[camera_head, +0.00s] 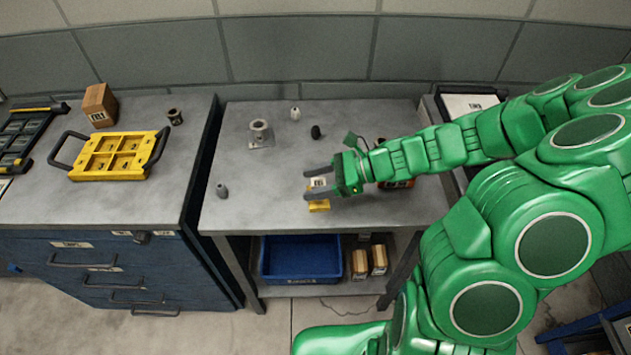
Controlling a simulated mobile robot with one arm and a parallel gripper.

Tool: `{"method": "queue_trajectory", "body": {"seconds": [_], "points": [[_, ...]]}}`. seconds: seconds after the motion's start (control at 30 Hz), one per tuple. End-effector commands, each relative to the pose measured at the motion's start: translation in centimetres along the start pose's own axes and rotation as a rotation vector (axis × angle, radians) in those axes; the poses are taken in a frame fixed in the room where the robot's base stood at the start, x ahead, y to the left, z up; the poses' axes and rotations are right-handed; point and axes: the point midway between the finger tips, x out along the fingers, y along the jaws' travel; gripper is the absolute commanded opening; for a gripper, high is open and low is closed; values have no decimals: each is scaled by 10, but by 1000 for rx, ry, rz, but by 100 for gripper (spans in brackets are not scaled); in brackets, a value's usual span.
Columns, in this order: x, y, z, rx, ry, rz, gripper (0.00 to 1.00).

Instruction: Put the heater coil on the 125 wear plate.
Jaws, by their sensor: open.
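My gripper (310,182) is open over the front middle of the grey workbench (245,215), its fingers pointing left. A small pale block with a dark label (319,183) shows between the fingers; I cannot tell whether they touch it. A yellow piece (319,206) lies just in front of the lower finger. A pale flanged ring piece (260,130) stands on or against a thin grey plate (262,143) at the back left of the bench. I cannot tell which thing is the heater coil, and no 125 marking is readable.
A dark and orange thing (399,183) is partly behind my arm. The left cabinet bears a yellow tray (118,155), a box (100,105) and a dark ring (174,117).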

Motion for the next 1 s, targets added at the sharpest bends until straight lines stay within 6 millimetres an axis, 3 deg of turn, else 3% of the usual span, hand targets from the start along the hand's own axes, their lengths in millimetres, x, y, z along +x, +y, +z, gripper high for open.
{"method": "queue_trajectory", "body": {"seconds": [0.6,0.8,1.0], "points": [[-97,-1,-1,-2,5,-5,60],[-115,0,0,-1,1,-1,60],[-120,0,0,-4,2,1,60]]}}
